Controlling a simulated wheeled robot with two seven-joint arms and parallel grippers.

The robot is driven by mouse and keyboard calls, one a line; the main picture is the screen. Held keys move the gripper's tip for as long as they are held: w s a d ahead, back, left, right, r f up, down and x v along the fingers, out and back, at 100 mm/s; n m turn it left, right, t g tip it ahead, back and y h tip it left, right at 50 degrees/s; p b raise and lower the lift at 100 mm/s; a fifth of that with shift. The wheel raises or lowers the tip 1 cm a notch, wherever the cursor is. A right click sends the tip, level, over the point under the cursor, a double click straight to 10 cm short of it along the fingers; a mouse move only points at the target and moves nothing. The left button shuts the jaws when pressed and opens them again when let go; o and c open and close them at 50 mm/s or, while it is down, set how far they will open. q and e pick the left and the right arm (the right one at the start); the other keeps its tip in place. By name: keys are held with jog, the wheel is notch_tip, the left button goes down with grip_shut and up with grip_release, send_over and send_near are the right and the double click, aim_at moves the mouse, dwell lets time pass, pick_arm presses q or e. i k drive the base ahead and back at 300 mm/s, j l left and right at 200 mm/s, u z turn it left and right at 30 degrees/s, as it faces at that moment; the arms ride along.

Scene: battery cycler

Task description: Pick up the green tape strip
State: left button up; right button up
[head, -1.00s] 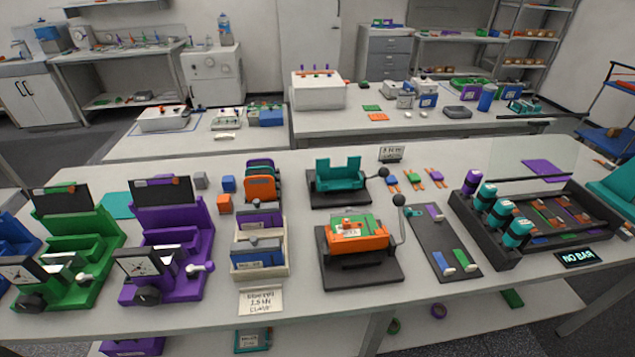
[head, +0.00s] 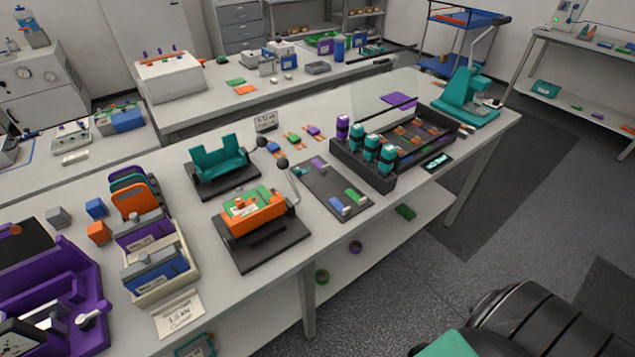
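Two things could be the green tape strip, and I cannot tell which it is. One is a small green piece (head: 355,196) lying beside a blue piece on the dark board (head: 325,200) on the long table. Neither gripper shows in the head view. A black rounded part with a teal piece at the bottom right looks like my own arm.
An orange and green press (head: 250,219) and a teal cradle (head: 219,163) stand left of the board. A black tray (head: 372,181) with teal and purple cylinders is to its right. A teal stand (head: 467,98) is at the table's right end. Floor right of the table is clear.

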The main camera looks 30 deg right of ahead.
aim_at(356, 197)
jog(key=z, duration=1.15)
